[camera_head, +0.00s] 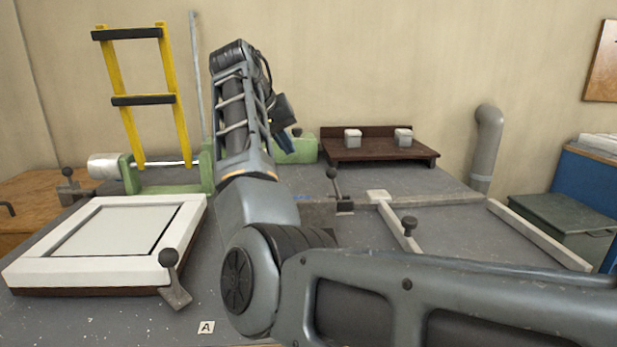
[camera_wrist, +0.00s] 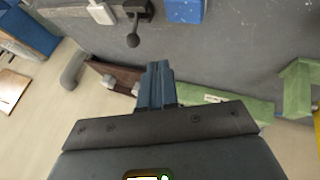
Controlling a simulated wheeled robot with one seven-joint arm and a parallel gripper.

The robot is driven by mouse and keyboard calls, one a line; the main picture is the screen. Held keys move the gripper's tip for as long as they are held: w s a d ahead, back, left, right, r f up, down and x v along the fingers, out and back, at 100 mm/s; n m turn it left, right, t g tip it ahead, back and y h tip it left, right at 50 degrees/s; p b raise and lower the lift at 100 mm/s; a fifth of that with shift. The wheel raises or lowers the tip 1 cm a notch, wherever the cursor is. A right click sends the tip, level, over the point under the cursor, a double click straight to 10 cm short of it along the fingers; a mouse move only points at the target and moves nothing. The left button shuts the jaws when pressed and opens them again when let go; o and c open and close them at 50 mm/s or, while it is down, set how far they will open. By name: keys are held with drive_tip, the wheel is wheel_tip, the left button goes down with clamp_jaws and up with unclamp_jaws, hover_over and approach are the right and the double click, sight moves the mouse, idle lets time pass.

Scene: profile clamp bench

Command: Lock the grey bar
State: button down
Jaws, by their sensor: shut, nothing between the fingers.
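My gripper has blue fingers (camera_wrist: 158,72) pressed together and empty. They also show in the head view (camera_head: 291,141), above the back of the bench and apart from the clamps. A clamp lever with a black knob (camera_head: 333,174) stands upright on the bench; it shows in the wrist view too (camera_wrist: 133,40). A second black-knobbed lever (camera_head: 410,225) stands at a pale rail (camera_head: 396,228). A third (camera_head: 169,258) leans at the white frame's front right corner. A thin grey upright bar (camera_head: 196,75) rises behind my arm, its lower end hidden. I cannot tell which piece is the grey bar.
A white frame (camera_head: 60,245) lies at left. Green supports (camera_head: 170,181) stand behind it, by a yellow ladder-like piece (camera_head: 111,70). A dark wooden stand (camera_head: 380,152) with two pale blocks sits at the back. A blue piece (camera_wrist: 185,10) lies on the bench. My arm hides the middle.

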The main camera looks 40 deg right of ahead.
sight(335, 186)
drive_tip(key=shift+w+f, duration=0.15)
drive_tip(key=x, duration=0.9)
drive_tip(key=shift+f, duration=0.15)
drive_tip(key=shift+s+d+f, duration=0.1)
drive_tip(key=shift+s+d, duration=0.15)
drive_tip(key=shift+d, duration=0.45)
drive_tip(key=shift+s+d+f, duration=0.1)
drive_tip(key=shift+s+d, duration=0.15)
drive_tip(key=shift+d, duration=0.45)
drive_tip(key=shift+s+d+f, duration=0.1)
drive_tip(key=shift+s+d, duration=0.2)
drive_tip(key=shift+d, duration=0.35)
drive_tip(key=shift+r, duration=0.1)
